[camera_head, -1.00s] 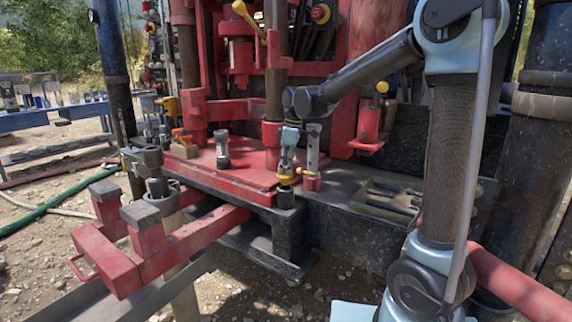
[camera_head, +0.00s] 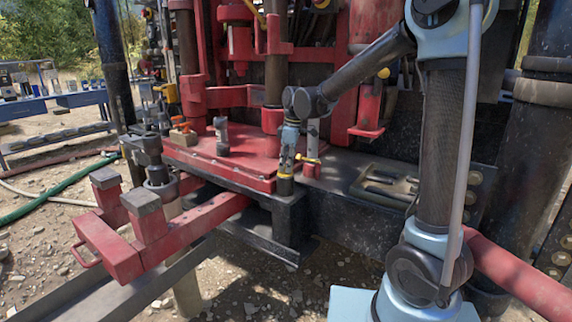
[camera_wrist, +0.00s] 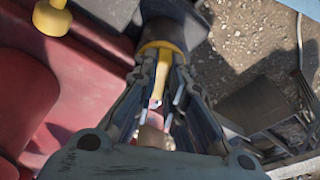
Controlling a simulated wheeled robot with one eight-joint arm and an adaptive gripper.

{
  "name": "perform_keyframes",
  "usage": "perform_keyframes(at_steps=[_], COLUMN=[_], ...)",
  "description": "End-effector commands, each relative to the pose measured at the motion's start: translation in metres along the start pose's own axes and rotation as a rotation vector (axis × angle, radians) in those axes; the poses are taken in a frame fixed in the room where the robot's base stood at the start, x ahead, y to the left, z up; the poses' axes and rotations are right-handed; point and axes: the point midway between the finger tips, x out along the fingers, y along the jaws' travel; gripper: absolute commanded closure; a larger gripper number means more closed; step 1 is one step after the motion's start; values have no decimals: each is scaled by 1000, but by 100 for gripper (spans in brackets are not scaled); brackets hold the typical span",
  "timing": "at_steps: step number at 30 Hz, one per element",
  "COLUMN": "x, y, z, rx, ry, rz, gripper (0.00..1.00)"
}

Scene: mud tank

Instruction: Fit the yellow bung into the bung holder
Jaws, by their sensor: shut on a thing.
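The yellow bung (camera_head: 285,177) is gripped by its stem in my gripper (camera_head: 287,165), with the jaws pointing down. The bung holder, a short black cylinder (camera_head: 284,188), stands at the front corner of the red deck. The bung's yellow flange sits at the holder's top, in line with it. In the wrist view, my gripper (camera_wrist: 160,100) is shut around the yellow stem (camera_wrist: 163,62). The yellow flange meets the rim of the black holder (camera_wrist: 175,25). How deep the bung sits is hidden.
A dark bottle-like piece (camera_head: 221,136) stands on the red deck (camera_head: 230,163). A tool tray (camera_head: 385,186) lies to the right. Open gravel lies in front.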

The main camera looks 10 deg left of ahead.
Motion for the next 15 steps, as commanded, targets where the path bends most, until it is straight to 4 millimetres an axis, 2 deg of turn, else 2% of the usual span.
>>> perform_keyframes(at_steps=[13, 14, 15], x=[0, 0, 0], y=[0, 0, 0], z=[0, 0, 0], rx=[-1, -1, -1], ry=[0, 0, 0], rz=[0, 0, 0], gripper=[100, 87, 78])
